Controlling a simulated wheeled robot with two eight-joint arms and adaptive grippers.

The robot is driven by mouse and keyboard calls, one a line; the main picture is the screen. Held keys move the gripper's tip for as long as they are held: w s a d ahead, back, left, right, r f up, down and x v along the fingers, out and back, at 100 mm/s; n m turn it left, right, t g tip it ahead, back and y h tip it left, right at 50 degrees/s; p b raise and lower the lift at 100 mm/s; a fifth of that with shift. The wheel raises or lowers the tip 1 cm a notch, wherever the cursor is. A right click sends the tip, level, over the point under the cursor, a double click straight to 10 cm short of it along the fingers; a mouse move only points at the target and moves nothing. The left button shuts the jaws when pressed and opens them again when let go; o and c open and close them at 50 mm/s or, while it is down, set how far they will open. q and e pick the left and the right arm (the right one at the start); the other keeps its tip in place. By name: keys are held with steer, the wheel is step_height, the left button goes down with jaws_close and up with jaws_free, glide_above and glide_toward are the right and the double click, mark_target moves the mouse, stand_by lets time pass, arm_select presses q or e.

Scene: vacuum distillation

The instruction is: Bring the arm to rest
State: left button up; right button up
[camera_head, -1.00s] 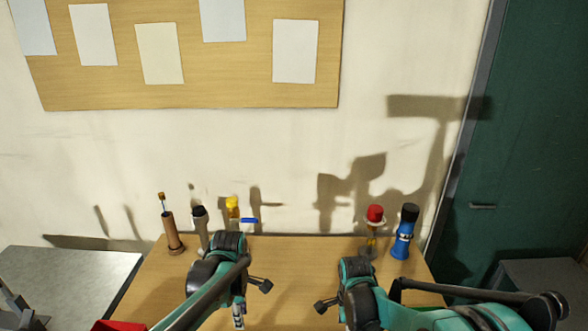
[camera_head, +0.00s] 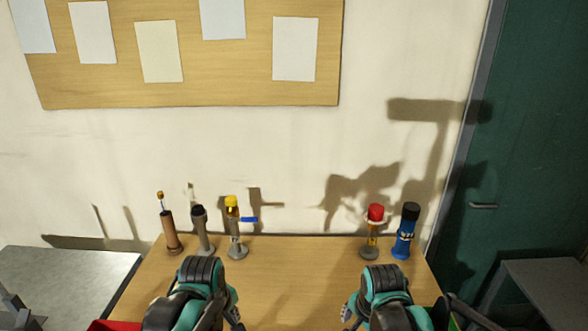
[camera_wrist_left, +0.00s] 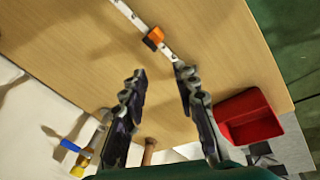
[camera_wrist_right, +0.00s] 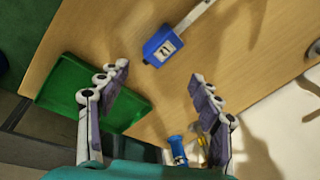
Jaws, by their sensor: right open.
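Both my arms show in the head view at the front of the wooden table (camera_head: 290,262). My left gripper (camera_wrist_left: 160,73) shows in the left wrist view with its two fingers spread and nothing between them. My right gripper (camera_wrist_right: 160,75) shows in the right wrist view, also spread and empty. Both hang above the table top, apart from the objects on it. In the head view the arm links hide most of the fingers.
Along the table's back stand a brown holder (camera_head: 171,232), a grey holder (camera_head: 203,232), a yellow-topped piece (camera_head: 232,204), a red-topped piece (camera_head: 375,213) and a blue bottle (camera_head: 404,238). A red tray (camera_wrist_left: 230,106), green tray (camera_wrist_right: 75,72) and blue box (camera_wrist_right: 160,45) lie nearby.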

arm_select(q)
steer(key=s+a+f+m+t+b, duration=0.2)
steer(key=s+m+t+b, duration=0.1)
steer(key=s+m, duration=0.6)
steer(key=m+t, duration=0.1)
steer(key=m, duration=0.1)
steer(key=shift+s+f+m+t, duration=0.25)
steer(key=shift+s+m+t, duration=0.05)
steer(key=shift+s, duration=0.05)
arm_select(e)
steer(key=s+d+n+t, duration=0.2)
steer(key=s+n+t, duration=0.2)
steer(key=s+n, duration=0.6)
steer(key=shift+n+t, duration=0.3)
steer(key=shift+n, duration=0.4)
